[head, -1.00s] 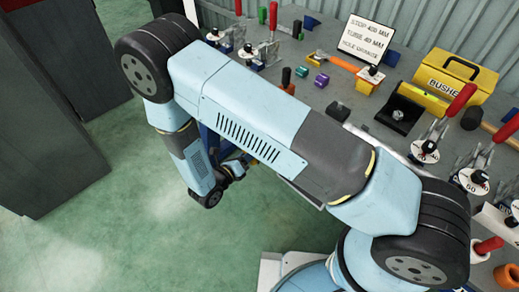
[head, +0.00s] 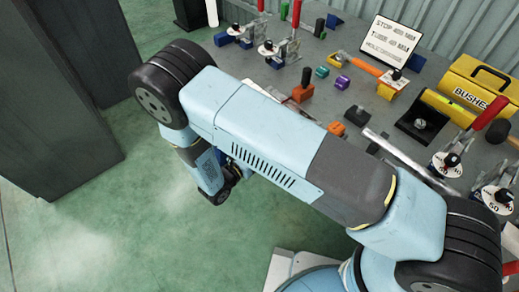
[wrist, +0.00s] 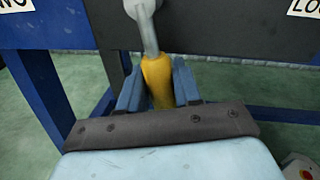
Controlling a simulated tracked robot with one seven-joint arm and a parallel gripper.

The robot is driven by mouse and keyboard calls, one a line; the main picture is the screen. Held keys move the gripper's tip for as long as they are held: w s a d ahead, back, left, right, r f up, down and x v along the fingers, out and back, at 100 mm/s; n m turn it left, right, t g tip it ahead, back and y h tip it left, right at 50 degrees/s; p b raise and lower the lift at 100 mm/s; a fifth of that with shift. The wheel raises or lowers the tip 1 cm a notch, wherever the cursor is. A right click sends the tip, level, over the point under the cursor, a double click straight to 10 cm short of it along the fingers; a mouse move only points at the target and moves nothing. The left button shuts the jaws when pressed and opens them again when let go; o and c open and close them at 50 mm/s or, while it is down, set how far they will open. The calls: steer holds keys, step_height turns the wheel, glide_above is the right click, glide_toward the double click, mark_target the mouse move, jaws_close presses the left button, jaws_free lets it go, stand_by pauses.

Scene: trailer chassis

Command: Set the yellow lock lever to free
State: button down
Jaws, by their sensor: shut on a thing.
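In the wrist view the lock lever's yellow handle (wrist: 157,72) hangs down from a grey metal shank, whose pivot is on a dark bar at the top edge. The handle tilts slightly to the right going down. My gripper (wrist: 158,88) is shut on the handle, with one blue finger on each side of it. A white label reading "LO" (wrist: 304,8) is cut off at the top right; another cut-off label (wrist: 16,5) is at the top left. In the head view my own arm hides the lever and gripper.
Blue frame legs (wrist: 45,95) stand below the bar, with green floor behind. In the head view the bench holds clamps (head: 448,160), a yellow bushes box (head: 470,92), a sign (head: 390,40) and a metal tube (head: 410,160). The floor at lower left is clear.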

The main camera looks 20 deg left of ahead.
steer(key=shift+w+d, duration=0.1)
steer(key=shift+w, duration=0.15)
steer(key=c, duration=0.9)
jaws_free()
steer(key=shift+s+a, duration=0.2)
steer(key=shift+s, duration=0.05)
steer(key=v, duration=1.3)
steer(key=shift+s+a+f, duration=0.1)
steer(key=shift+s+f, duration=0.05)
steer(key=shift+f, duration=0.05)
steer(key=shift+s, duration=0.1)
